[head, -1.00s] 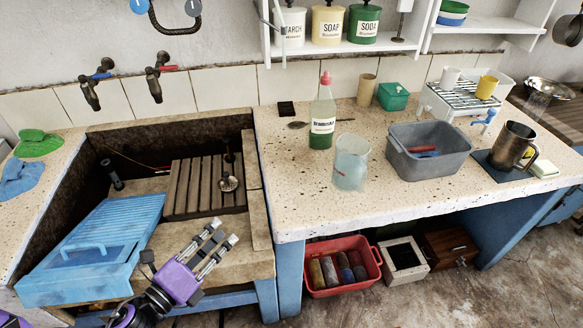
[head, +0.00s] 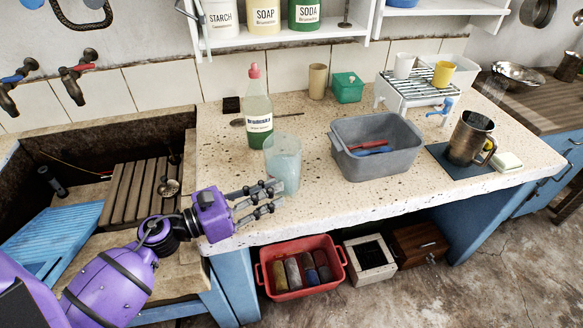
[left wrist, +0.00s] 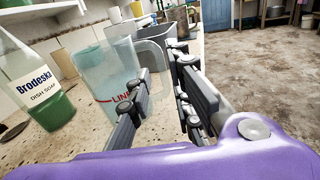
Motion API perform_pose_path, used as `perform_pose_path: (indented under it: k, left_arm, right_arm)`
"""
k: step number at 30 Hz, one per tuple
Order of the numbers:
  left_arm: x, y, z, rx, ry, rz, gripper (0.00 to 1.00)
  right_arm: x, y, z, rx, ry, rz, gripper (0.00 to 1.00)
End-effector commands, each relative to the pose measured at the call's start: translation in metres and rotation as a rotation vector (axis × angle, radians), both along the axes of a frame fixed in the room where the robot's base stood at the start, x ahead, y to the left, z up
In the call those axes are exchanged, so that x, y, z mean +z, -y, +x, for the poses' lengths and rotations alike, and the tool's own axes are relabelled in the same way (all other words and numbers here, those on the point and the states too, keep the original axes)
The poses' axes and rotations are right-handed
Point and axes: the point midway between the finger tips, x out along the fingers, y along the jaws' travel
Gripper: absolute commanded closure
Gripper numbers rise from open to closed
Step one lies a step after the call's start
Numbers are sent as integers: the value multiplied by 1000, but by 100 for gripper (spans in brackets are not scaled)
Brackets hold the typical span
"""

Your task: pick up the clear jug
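The clear jug (head: 283,165) stands upright near the front edge of the stone counter, bluish and see-through. In the left wrist view the jug (left wrist: 110,70) is at left centre, with a red line and lettering low on its side. My left gripper (head: 274,196) is open and empty, just in front of the jug in the head view. In the left wrist view one finger of the gripper (left wrist: 160,72) overlaps the jug's right side; I cannot tell whether they touch. The gap between the fingers lies right of most of the jug. My right gripper is not in view.
A dish soap bottle (head: 258,115) stands close behind the jug at left. A grey basin (head: 345,165) is to its right. A tankard (head: 470,138) stands on a dark mat (head: 440,155).

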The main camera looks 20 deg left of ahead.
Motion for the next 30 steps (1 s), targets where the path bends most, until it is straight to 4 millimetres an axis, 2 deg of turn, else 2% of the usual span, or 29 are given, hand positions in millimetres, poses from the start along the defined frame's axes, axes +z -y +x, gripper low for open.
perform_pose_path:
  k: [6, 12, 22, 23, 27, 30]
  left_arm:
    - [5, 18, 21, 0, 4, -3, 81]
    - [5, 38, 44, 0, 5, -4, 81]
    - [1, 44, 50, 1, 0, -1, 81]
    - [1, 44, 50, 1, 0, -1, 82]
    - [1, 44, 50, 0, 0, -1, 100]
    - [1, 44, 50, 0, 0, -1, 100]
  right_arm:
    - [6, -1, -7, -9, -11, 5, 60]
    - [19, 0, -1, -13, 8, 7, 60]
    - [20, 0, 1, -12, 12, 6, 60]
    - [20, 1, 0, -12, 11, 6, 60]
    - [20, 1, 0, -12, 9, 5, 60]
    - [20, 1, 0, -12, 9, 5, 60]
